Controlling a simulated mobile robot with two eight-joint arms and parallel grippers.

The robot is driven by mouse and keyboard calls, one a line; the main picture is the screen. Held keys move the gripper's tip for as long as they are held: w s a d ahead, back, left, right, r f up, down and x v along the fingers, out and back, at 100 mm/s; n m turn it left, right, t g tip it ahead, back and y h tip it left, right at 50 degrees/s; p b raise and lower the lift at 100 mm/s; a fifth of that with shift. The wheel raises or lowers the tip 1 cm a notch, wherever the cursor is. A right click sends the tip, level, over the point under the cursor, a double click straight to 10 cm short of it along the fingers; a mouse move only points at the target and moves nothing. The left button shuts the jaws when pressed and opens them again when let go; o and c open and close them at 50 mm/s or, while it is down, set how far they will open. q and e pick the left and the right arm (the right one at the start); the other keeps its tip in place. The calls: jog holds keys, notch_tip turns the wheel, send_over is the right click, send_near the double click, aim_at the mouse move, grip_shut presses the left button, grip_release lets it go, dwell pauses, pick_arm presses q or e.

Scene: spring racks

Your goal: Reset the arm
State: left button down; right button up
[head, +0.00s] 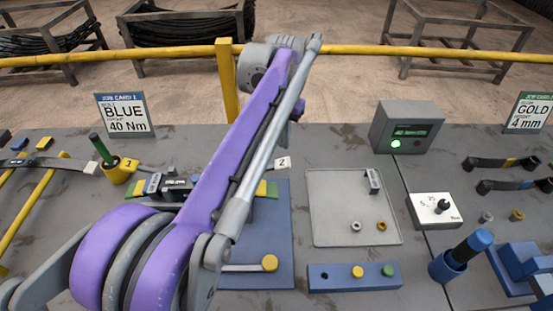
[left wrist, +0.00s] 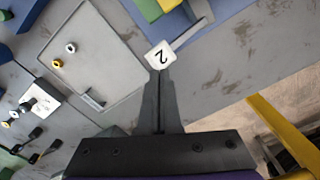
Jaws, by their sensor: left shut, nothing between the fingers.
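My left arm (head: 240,140), purple and grey, rises from the lower left of the head view and crosses the middle of the bench. Its gripper is hard to make out there. In the left wrist view the left gripper (left wrist: 160,78) is shut, its two dark fingers together with nothing between them. A white tag marked 2 (left wrist: 160,55) shows just beyond the fingertips; I cannot tell the height gap. The same tag lies on the bench in the head view, right of the arm. My right gripper is not in view.
A grey tray (head: 325,205) holds a few small parts. A blue block with knobs (head: 325,277), a grey box with a green light (head: 407,127) and a blue-capped cylinder (head: 455,262) stand to the right. A yellow rail (head: 380,50) runs behind the bench.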

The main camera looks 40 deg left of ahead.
pick_arm(q)
jog(key=s+d+f+t, duration=0.1)
jog(key=s+d+f, duration=0.4)
jog(key=s+d+f+m+t+p, duration=0.1)
jog(key=s+d+f+t, duration=0.1)
jog(key=s+d+f, duration=0.3)
jog(key=s+d+f+m+t, duration=0.1)
jog(key=s+d+f+t, duration=0.1)
jog(key=s+d+f, duration=0.3)
jog(key=shift+s+d+f, duration=0.15)
jog(key=shift+s+d, duration=0.05)
jog(key=shift+d, duration=0.25)
